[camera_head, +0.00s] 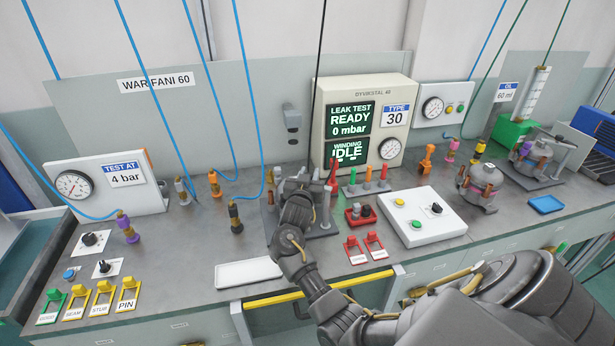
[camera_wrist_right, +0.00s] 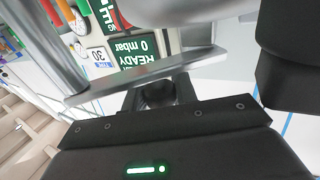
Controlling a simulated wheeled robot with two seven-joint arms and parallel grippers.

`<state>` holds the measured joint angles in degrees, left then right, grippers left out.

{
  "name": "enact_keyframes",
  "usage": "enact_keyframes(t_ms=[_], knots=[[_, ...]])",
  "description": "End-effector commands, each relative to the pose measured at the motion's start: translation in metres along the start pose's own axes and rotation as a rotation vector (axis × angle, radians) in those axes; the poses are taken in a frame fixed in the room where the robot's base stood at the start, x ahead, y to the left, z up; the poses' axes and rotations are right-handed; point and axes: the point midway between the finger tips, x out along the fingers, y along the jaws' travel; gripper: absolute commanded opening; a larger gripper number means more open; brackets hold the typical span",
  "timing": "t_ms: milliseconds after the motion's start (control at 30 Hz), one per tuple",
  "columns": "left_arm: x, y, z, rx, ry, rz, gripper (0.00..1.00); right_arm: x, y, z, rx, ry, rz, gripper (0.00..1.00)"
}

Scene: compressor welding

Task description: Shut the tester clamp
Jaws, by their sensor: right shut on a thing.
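The tester clamp (camera_head: 325,212) is a grey metal fixture with upright posts and a base plate, standing on the bench in front of the LEAK TEST READY display (camera_head: 350,120). My right gripper (camera_head: 297,186) reaches over it and hides much of it. In the right wrist view a flat grey metal bar (camera_wrist_right: 150,76) of the clamp crosses close in front of the gripper's dark body. The right gripper is shut on the clamp's bar; its fingertips are mostly hidden. Whether the clamp is open or shut cannot be told. My left gripper is not in view.
Several coloured connectors, such as a black-and-brass one (camera_head: 235,218), stand left of the clamp. A white tray (camera_head: 248,273) lies at the front edge. A red button box (camera_head: 360,215) and a white control box (camera_head: 424,217) stand to the right. Blue hoses hang above the left side.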

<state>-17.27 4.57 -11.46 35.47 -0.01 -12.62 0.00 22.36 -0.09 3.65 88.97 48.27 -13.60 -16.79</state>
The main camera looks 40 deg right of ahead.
Motion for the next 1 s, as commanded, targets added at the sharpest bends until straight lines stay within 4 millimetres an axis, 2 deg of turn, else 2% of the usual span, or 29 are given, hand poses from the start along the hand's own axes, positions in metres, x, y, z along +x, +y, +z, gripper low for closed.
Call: enact_keyframes(t_ms=[600,633,700,800,1000], knots=[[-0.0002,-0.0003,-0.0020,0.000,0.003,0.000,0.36,0.0033,0.0003,-0.0043,0.003,0.009,0.036,0.00],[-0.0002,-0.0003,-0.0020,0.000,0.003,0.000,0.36,0.0034,0.0003,-0.0044,0.003,0.009,0.036,0.31],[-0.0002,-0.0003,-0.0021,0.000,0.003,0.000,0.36,0.0033,0.0004,-0.0040,0.003,0.008,0.036,0.40],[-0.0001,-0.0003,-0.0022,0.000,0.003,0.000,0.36,0.0031,0.0006,-0.0031,0.003,0.007,0.037,0.50],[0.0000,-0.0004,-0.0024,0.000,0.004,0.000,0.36,0.0028,0.0008,-0.0019,0.002,0.004,0.037,0.50]])
